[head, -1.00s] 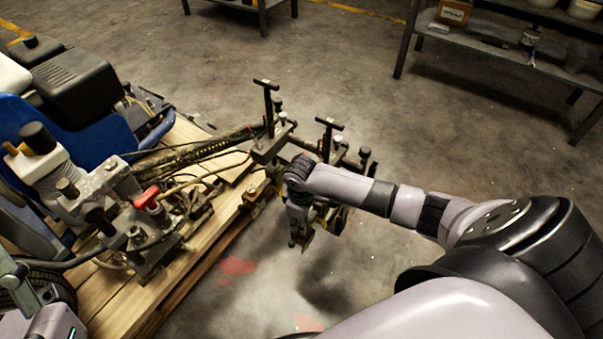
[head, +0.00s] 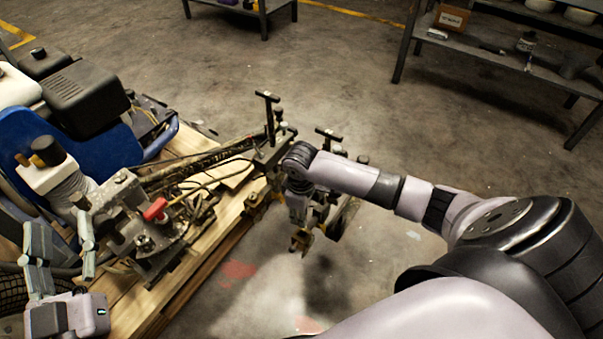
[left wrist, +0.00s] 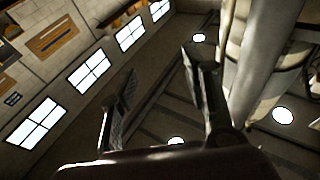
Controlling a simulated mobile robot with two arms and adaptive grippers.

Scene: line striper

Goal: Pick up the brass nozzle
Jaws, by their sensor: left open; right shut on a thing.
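My right gripper (head: 301,243) hangs below its wrist beside the front spray assembly of the line striper, above the floor. It is shut on a small brass-coloured thing at its tips, which looks like the brass nozzle, though it is too small and dark to be sure. My left gripper (head: 62,236) is open and empty at the lower left, fingers pointing up, beside the striper. In the left wrist view its two fingers (left wrist: 160,95) stand apart with nothing between them; only walls, windows and ceiling lamps show behind.
The line striper (head: 150,225), with hoses and a red lever (head: 155,209), stands over a wooden pallet (head: 185,290). A metal shelf (head: 490,50) with a cardboard box (head: 452,18) is at the back right. The floor (head: 340,75) between is clear.

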